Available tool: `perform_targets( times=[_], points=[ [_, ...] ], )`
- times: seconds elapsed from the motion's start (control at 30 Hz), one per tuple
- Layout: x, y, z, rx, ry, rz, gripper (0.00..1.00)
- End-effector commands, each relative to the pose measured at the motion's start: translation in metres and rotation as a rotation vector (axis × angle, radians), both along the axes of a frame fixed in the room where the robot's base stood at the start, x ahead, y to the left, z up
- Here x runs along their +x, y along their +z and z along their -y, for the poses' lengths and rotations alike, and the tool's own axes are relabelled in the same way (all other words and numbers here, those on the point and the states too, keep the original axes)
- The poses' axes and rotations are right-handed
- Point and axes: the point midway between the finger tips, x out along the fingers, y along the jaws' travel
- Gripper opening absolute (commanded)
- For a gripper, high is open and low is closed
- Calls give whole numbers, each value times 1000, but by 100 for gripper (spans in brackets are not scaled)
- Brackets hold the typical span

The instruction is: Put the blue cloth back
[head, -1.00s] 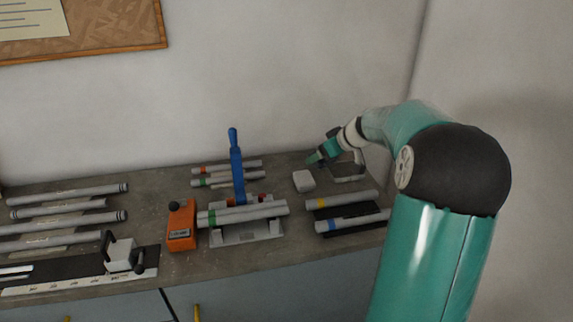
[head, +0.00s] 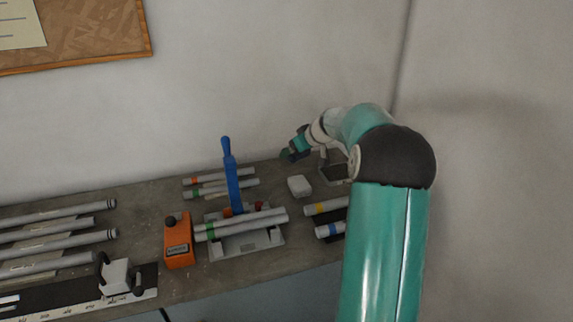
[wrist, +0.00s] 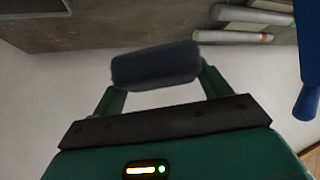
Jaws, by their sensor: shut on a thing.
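My gripper (head: 290,154) is over the back of the bench near the wall, to the right of the blue upright lever. In the wrist view my gripper (wrist: 155,85) is shut on a dark blue-grey bundle, which appears to be the blue cloth (wrist: 155,65). The cloth spans both green fingers and hangs clear of the bench. In the head view I cannot make out the cloth apart from the dark fingertips.
A blue lever (head: 231,180) stands on a grey clamp jig (head: 245,245) holding tubes. A white block (head: 300,186) and a dark-floored tray (head: 334,174) lie near my arm. An orange device (head: 178,242) stands left of the jig. Several tubes lie at left.

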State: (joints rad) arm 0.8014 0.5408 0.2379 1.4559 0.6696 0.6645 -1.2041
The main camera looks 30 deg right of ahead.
Motion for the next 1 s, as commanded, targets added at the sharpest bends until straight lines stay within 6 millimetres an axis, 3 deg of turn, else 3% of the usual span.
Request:
perform_targets(
  times=[0.1,0.4,0.57,0.8,1.0],
  points=[
    [28,-14,4,1,4,-1,55],
    [66,-60,11,1,2,-1,55],
    [74,-69,12,0,1,0,55],
    [75,-99,13,1,-1,0,55],
    [75,-100,12,-1,0,1,55]
  ],
)
